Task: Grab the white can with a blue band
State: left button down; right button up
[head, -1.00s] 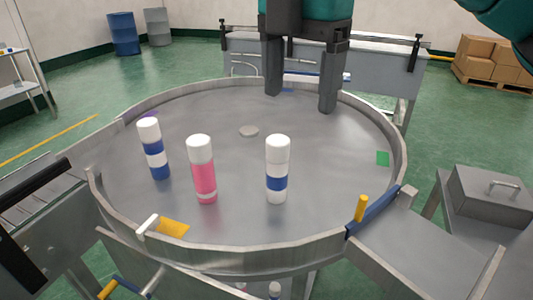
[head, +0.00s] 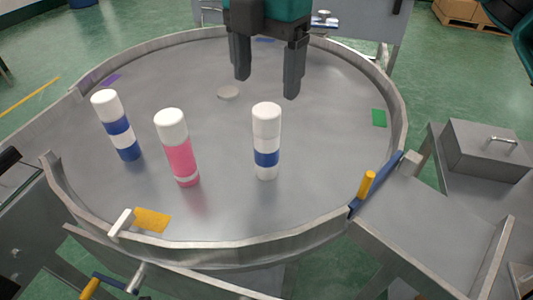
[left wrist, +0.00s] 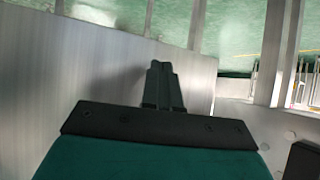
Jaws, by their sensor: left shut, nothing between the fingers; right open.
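The white can with a blue band (head: 266,140) stands upright right of the middle on the round metal table (head: 325,165). A pink can with a white cap (head: 176,148) stands to its left. A can with two blue bands and a white cap (head: 116,125) stands further left. My right gripper (head: 266,88) hangs fingers-down, open and empty, above the table behind the white can, apart from it. My left gripper (left wrist: 164,80) shows in the left wrist view, its fingers shut together with nothing between them, near a plain metal surface.
A raised rim (head: 230,254) runs round the table. A yellow patch (head: 152,219), a green patch (head: 379,118) and a grey disc (head: 228,92) mark its top. A blue gate with a yellow post (head: 366,184) stands at the right front. The table's right side is clear.

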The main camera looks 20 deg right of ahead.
aim_at(266, 109)
jog(key=shift+w+f+p, duration=0.1)
jog(key=shift+f+p, duration=0.2)
jog(key=shift+f, duration=2.4)
jog(key=shift+r, duration=0.1)
grip_shut()
